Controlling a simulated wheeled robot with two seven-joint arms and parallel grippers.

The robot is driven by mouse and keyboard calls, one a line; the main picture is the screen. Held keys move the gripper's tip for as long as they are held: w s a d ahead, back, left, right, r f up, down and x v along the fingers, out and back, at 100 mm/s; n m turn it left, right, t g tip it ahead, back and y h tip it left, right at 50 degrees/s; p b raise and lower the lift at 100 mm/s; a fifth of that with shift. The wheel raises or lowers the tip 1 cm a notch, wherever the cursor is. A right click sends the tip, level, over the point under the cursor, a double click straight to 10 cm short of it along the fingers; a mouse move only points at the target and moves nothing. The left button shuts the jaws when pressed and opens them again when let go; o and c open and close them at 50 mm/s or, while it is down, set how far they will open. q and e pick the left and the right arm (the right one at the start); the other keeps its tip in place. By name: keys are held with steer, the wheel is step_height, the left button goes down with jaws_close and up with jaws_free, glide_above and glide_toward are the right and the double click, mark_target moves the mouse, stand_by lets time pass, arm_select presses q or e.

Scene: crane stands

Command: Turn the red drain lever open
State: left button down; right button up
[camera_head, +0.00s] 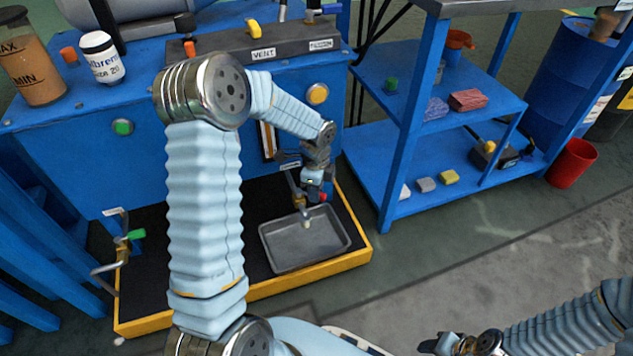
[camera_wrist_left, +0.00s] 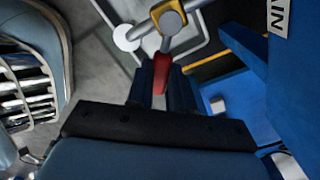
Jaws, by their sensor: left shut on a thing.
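The red drain lever (camera_wrist_left: 162,68) shows in the left wrist view, between the dark fingers of my left gripper (camera_wrist_left: 165,75). The gripper is shut on it. The lever joins a brass and grey valve (camera_wrist_left: 170,20) above a pale spout end (camera_wrist_left: 126,37). In the head view, my left gripper (camera_head: 318,190) is at the front of the blue machine, and a bit of red shows at its fingers. The valve (camera_head: 301,202) hangs over a grey tray (camera_head: 290,262). My right gripper (camera_head: 455,345) is low at the bottom edge, far from the lever; its fingers are unclear.
The black floor pan with a yellow rim (camera_head: 240,294) holds the tray. A second tap with a green handle (camera_head: 135,235) is at the left. A blue shelf (camera_head: 410,190) with sponges and a red bucket (camera_head: 571,163) stand at the right.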

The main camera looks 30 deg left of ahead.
arm_select(q)
steer(key=s+m+p, duration=0.1)
steer(key=m+p, duration=0.1)
steer(key=m, duration=0.1)
steer(key=s+m+p, duration=0.1)
steer(key=m+p, duration=0.1)
steer(key=s+m+p, duration=0.1)
steer(key=m+p, duration=0.1)
steer(key=m, duration=0.1)
steer(key=shift+s+a+r+m, duration=0.2)
steer(key=shift+s+a+m, duration=0.1)
steer(key=shift+s, duration=0.05)
steer(key=shift+s+a+f+m+p, duration=0.2)
steer(key=shift+s+m+p, duration=0.15)
steer(key=shift+m+p, duration=0.5)
steer(key=shift+m, duration=0.25)
steer(key=c, duration=1)
jaws_free()
steer(key=shift+a, duration=0.1)
steer(key=shift+r, duration=0.15)
step_height(320, 180, up, 14)
steer(key=p, duration=0.2)
steer(key=shift+f, duration=0.2)
